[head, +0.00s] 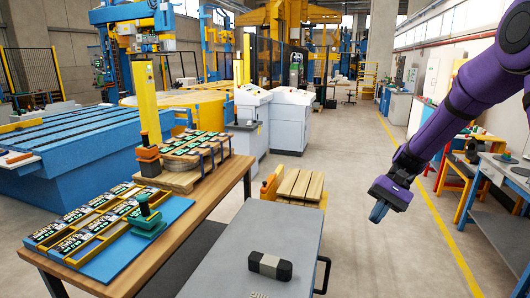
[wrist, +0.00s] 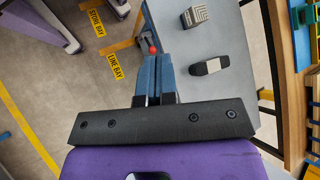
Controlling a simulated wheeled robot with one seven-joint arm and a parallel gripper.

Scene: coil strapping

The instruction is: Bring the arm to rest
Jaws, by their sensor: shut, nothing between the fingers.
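My purple arm reaches in from the right in the head view. My gripper (head: 379,212) hangs at its end, pointing down, over open floor to the right of a grey-topped cabinet (head: 225,270). Its blue-grey fingers (wrist: 154,70) are together in the wrist view, with nothing held between them. The grey top (wrist: 235,100) lies to the right of the fingers there.
A black and white object (head: 268,265) and a striped block (wrist: 194,15) sit on the grey top. A wooden bench (head: 120,280) with a blue mat stands left. Workbenches (head: 490,165) line the right. The aisle floor (head: 350,150) is clear.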

